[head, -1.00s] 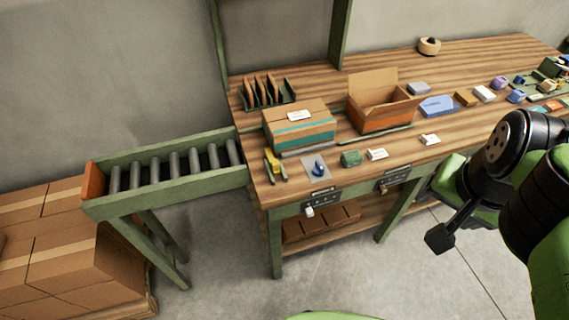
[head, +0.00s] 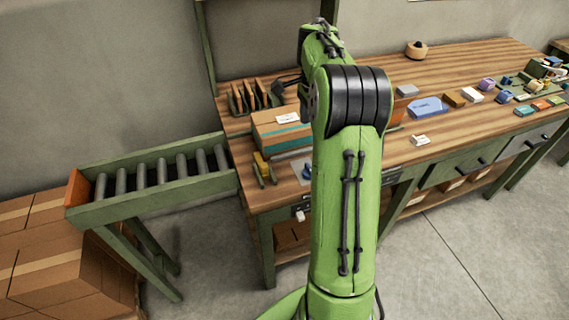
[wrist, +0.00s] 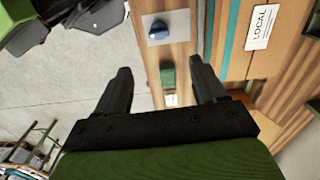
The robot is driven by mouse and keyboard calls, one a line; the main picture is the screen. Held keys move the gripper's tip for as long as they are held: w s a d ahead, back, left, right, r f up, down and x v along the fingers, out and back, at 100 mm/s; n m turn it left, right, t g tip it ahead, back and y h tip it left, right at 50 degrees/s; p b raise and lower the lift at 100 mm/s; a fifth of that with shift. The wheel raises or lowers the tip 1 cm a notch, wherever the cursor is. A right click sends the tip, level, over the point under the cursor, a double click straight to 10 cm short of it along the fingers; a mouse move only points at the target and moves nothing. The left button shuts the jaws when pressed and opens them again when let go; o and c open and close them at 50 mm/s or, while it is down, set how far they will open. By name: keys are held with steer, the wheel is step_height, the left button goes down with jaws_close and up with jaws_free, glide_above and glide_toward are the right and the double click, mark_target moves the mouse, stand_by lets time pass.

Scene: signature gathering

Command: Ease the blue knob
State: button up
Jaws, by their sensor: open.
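The blue knob (head: 307,172) sits on a small grey plate (head: 296,167) near the front left of the wooden bench. It is partly hidden by my arm in the head view. In the wrist view the blue knob (wrist: 157,31) is near the top, beyond my fingertips. My gripper (wrist: 160,68) is open, its two black fingers apart with nothing held between them. A green block (wrist: 167,75) lies on the bench in the gap seen between the fingers. In the head view my arm hides most of the gripper.
A cardboard box with a teal stripe (head: 270,138) stands behind the knob; its LOCAL label (wrist: 262,26) shows in the wrist view. A yellow item (head: 261,166) is left of the plate. A roller conveyor (head: 150,178) adjoins the bench's left end. Several small items lie to the right.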

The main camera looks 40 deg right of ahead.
mark_target(309, 167)
steer(key=f+b, duration=0.2)
steer(key=f, duration=0.5)
steer(key=f+b, duration=0.2)
steer(key=f, duration=0.6)
steer(key=shift+s+f, duration=0.2)
steer(key=shift+f, duration=0.05)
steer(key=shift+c, duration=0.4)
steer(key=c, duration=1)
